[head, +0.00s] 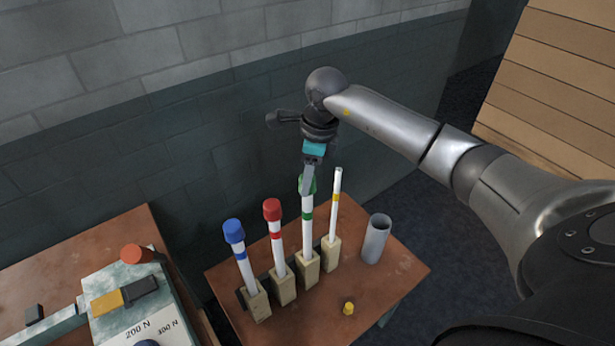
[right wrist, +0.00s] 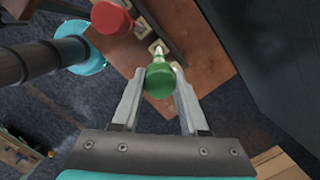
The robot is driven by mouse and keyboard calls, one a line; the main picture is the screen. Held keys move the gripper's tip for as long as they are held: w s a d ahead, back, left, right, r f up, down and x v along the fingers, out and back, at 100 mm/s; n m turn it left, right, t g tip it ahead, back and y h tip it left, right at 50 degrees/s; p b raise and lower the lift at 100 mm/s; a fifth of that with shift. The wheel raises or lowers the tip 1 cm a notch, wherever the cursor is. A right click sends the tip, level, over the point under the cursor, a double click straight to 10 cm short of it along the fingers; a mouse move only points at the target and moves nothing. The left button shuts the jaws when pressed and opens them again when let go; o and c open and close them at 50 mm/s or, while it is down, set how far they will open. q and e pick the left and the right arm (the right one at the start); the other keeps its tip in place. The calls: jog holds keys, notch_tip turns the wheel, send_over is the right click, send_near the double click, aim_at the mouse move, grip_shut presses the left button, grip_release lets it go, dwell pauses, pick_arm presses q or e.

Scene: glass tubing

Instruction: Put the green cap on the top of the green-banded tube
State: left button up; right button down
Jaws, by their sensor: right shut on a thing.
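My right gripper (head: 309,184) points down over the green-banded tube (head: 307,230) and is shut on the green cap (head: 314,187). In the right wrist view the green cap (right wrist: 159,82) sits between the two fingertips (right wrist: 159,76). The white tube with its green band stands nearly upright in a wooden block. The cap is in line with the tube's top and appears to meet it. The fingers partly hide this join, so I cannot tell whether the cap is fully seated. My left gripper is not in view.
A blue-capped tube (head: 240,255) and a red-capped tube (head: 275,235) stand left of the green-banded tube. An uncapped yellow-banded tube (head: 335,205) stands close on its right. A grey cylinder (head: 376,240) and a loose yellow cap (head: 348,308) are on the table (head: 300,325).

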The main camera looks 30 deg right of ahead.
jog(key=shift+f+b, duration=0.55)
jog(key=shift+f, duration=0.05)
dwell(0.3)
grip_release()
dwell(0.8)
jog(key=shift+r, duration=0.15)
jog(key=shift+r+p, duration=2.85)
jog(key=shift+r, duration=1.05)
